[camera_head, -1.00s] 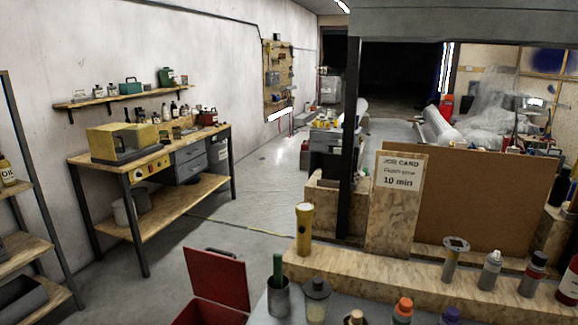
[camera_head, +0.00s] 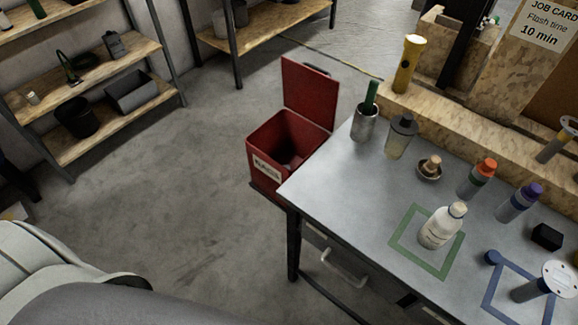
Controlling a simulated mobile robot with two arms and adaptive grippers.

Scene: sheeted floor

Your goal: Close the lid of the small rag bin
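The small rag bin (camera_head: 266,165) is a red box left of the metal workbench, with a white label on its front. Its red lid (camera_head: 309,93) stands open, raised nearly upright at the back right edge. Dark contents show inside, too dim to make out. Part of the bin's right side is hidden by the bench corner. Pale grey parts of my own body show at the bottom left. Neither of my grippers is in view.
The grey workbench (camera_head: 340,205) holds a cup with a green handle (camera_head: 365,122), a jar (camera_head: 401,136), a white bottle (camera_head: 442,226) on a green square, and several capped containers. Shelves (camera_head: 98,120) stand at the left. The floor (camera_head: 185,215) left of the bin is clear.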

